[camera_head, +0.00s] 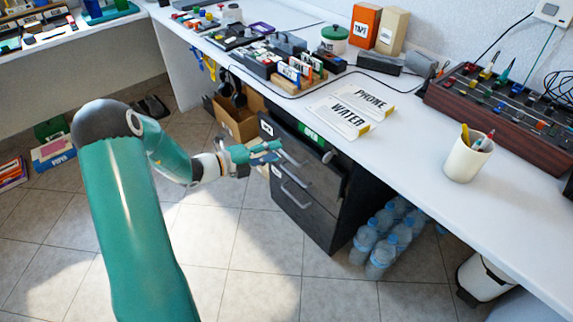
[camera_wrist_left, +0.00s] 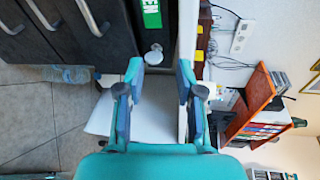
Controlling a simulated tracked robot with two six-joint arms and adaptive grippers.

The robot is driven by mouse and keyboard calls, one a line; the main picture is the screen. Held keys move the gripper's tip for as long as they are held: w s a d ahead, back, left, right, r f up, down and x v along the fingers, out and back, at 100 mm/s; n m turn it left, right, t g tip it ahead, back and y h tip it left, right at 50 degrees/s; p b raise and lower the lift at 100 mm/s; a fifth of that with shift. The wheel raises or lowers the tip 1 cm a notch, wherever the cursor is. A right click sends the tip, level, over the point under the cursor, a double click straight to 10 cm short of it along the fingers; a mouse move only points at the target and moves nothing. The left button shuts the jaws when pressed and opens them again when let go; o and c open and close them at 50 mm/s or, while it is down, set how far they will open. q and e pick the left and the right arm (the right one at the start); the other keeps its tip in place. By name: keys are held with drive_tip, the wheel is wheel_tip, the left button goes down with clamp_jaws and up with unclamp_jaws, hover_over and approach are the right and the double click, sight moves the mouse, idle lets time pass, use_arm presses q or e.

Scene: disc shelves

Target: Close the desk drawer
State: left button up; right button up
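The dark drawer unit (camera_head: 318,222) stands under the white desk, with metal handles on its front. Its top drawer (camera_head: 306,157) appears pulled out somewhat from under the desk edge. A green label (camera_head: 311,135) shows behind the drawer front; it also shows in the left wrist view (camera_wrist_left: 152,14). My left gripper (camera_head: 278,152) is in front of the upper part of the unit, beside the top handle; contact cannot be told. In the left wrist view my left gripper (camera_wrist_left: 160,68) has its fingers apart, with nothing held between them. My right gripper is not in view.
The white desk (camera_head: 410,152) overhangs the unit and carries WATER and PHONE cards (camera_head: 343,118), a pen cup (camera_head: 468,155) and a mixer-like panel (camera_head: 500,105). Water bottles (camera_head: 385,240) stand right of the unit. A cardboard box (camera_head: 236,122) is left of it. Floor in front is clear.

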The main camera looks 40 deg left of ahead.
sight(286, 154)
use_arm(q)
drive_tip(key=s+a+f+n+y+b, duration=0.25)
drive_tip(key=s+a+f, duration=0.25)
drive_tip(key=a+f, duration=0.3)
drive_tip(key=shift+n, duration=0.45)
drive_tip(key=b+x, duration=0.1)
drive_tip(key=x, duration=0.4)
drive_tip(key=d+b+x, duration=0.1)
drive_tip(key=x, duration=0.5)
drive_tip(key=b+x, duration=0.1)
drive_tip(key=x, duration=0.5)
drive_tip(key=shift+d+f+b, duration=0.2)
drive_tip(key=shift+b, duration=0.2)
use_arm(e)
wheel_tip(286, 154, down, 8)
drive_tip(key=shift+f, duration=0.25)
use_arm(q)
clamp_jaws()
drive_tip(key=shift+s, duration=0.1)
